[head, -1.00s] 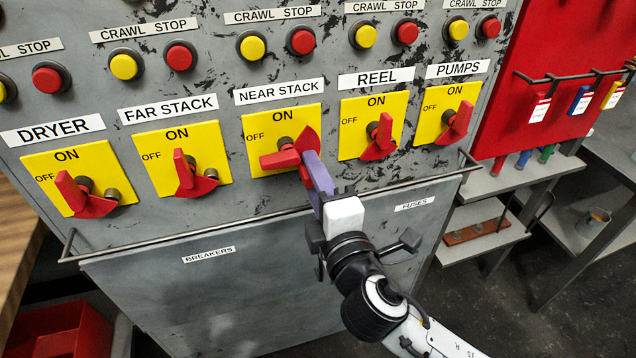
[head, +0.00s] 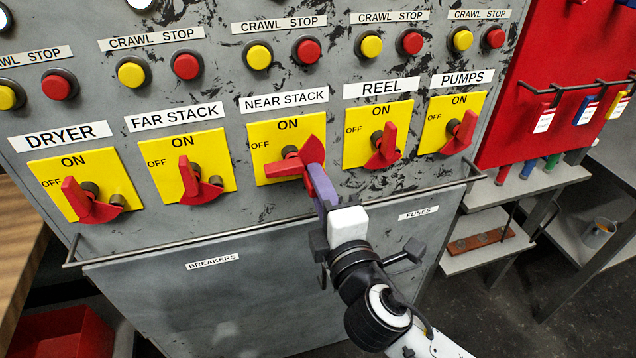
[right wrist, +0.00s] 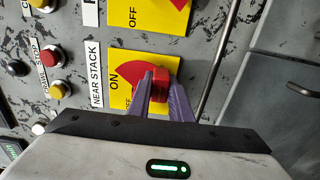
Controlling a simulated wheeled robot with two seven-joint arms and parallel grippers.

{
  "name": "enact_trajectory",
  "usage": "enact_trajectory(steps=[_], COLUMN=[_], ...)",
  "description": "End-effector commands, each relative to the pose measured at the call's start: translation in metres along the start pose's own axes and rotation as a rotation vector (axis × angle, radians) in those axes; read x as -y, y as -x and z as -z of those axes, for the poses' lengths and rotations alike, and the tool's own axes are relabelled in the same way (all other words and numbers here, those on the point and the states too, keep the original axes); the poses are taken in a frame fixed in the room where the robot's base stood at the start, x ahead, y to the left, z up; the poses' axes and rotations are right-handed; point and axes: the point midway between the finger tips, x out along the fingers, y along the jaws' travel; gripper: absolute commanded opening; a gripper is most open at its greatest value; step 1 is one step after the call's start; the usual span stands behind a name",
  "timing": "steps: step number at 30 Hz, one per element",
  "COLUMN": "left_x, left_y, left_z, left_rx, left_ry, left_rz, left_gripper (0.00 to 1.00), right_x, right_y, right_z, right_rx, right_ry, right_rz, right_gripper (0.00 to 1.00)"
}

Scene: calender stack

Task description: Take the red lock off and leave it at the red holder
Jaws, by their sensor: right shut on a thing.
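The NEAR STACK switch (head: 283,168) has its red handle turned toward OFF on its yellow plate. My right gripper (head: 318,172) is at the right of this handle, its purple fingers shut on a small red block, which looks like the red lock (head: 315,151). The right wrist view shows the red block (right wrist: 160,84) between the two fingertips, close against the switch. I cannot tell whether it is clear of the switch. On the red board at the right, a red piece with a white tag (head: 545,119) hangs from a rail. My left gripper is not in view.
A metal rail (head: 240,233) runs across the panel front below the switches. Blue (head: 586,110) and yellow (head: 617,104) tagged pieces hang beside the red one. Red (head: 502,175), blue and green tubes stand below on a grey shelf.

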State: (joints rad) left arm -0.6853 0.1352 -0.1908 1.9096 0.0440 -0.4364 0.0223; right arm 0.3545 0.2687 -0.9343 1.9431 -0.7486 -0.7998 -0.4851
Motion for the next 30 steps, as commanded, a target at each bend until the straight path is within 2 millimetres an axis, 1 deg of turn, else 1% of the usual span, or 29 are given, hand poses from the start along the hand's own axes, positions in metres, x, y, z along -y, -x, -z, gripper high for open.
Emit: enact_trajectory(steps=[30], left_x=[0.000], left_y=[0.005], left_z=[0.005], left_rx=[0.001], left_ry=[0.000], left_rz=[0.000], left_gripper=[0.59], right_x=[0.000], right_y=[0.040], right_z=[0.000], right_rx=[0.000], right_ry=[0.000], right_rz=[0.000], right_gripper=[0.00])
